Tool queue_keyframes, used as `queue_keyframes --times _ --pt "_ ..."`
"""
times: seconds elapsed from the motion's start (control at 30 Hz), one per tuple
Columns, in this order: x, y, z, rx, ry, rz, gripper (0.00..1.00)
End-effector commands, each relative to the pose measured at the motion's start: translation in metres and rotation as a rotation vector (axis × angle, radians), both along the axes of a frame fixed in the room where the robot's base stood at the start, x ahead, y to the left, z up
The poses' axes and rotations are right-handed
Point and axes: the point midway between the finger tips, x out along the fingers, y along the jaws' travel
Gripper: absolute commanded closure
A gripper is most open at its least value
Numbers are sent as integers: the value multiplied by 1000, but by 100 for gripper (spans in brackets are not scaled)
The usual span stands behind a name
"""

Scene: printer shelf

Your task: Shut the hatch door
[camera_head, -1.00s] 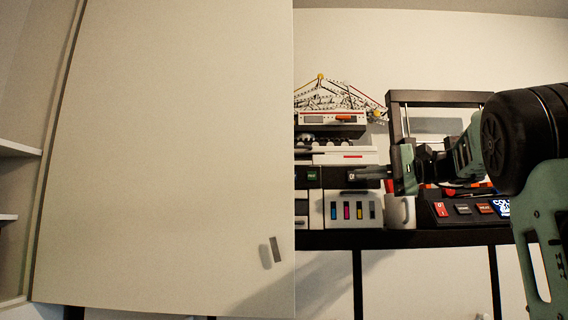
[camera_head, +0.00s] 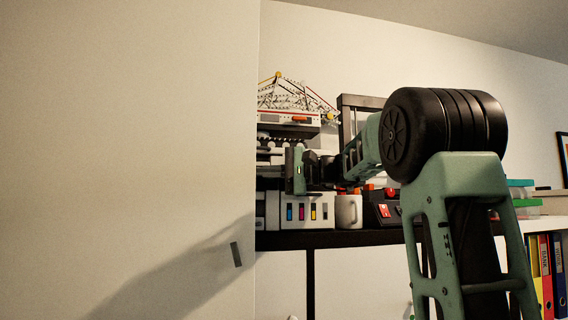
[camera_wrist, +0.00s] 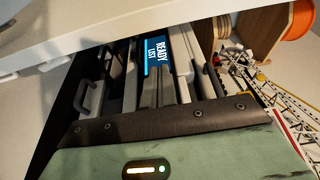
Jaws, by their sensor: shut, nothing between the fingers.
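The hatch door is a large plain cream panel (camera_head: 130,130) filling the left of the head view. It stands open, its free edge upright near the middle. A small grey handle (camera_head: 236,254) sits low near that edge. My gripper (camera_head: 267,172) is shut and empty, pointing left at the door's free edge. Its fingertips reach up to or behind that edge, so their ends are hidden and I cannot tell whether they touch the door. In the wrist view a pale panel edge (camera_wrist: 130,35) crosses the top, beyond my green gripper housing.
Behind the gripper a dark shelf (camera_head: 330,239) holds a printer with colour cartridges (camera_head: 306,212), a white mug (camera_head: 348,211) and a red-buttoned control panel (camera_head: 389,211). A truss model (camera_head: 292,95) stands above. Binders (camera_head: 545,270) are at the far right.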

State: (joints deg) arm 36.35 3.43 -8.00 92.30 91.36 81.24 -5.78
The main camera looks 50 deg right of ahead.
Motion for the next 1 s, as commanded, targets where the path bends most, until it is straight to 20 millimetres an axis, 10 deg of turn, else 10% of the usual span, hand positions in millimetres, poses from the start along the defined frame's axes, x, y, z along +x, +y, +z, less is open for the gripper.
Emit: queue_keyframes --times 1.0 --pt "-30 30 -1 -1 -1 4 100"
